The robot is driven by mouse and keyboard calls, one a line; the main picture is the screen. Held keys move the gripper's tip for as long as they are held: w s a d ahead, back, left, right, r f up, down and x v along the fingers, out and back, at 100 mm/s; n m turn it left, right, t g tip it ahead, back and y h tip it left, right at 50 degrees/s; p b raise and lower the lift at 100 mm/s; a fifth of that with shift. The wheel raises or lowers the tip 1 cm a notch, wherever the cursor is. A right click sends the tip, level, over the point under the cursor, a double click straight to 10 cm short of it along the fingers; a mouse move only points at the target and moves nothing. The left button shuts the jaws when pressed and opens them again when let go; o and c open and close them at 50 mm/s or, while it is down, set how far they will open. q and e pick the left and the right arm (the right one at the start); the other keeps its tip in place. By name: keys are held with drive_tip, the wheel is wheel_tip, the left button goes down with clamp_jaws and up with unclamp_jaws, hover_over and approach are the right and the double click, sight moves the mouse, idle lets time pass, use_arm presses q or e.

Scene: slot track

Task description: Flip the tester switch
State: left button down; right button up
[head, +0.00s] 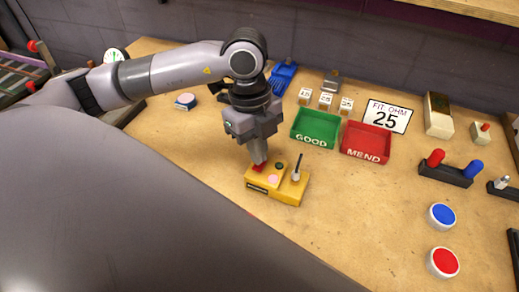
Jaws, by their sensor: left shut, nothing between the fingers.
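The yellow tester box (286,194) sits on the wooden workbench. A thin metal toggle lever (298,166) stands up at its right side. A green button, a pale pink disc and a red part show on its top. My left gripper (260,165) points down at the left end of the tester, its shut fingertips at or just above the red part. I cannot tell if they touch it. The gripper appears empty. My right gripper is not in view.
A green GOOD tray (294,132) and a red MEND tray (347,150) stand behind the tester. A sign (388,116) reads "FIT: OHM 25". Blue (441,216) and red (443,262) round buttons lie at the right.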

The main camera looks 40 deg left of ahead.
use_arm(q)
drive_tip(key=shift+f+b, duration=0.85)
drive_tip(key=shift+f, duration=0.3)
drive_tip(key=shift+r, duration=0.1)
drive_tip(key=shift+r+p, duration=2.85)
drive_tip(key=shift+r, duration=0.7)
drive_tip(key=shift+f, duration=0.1)
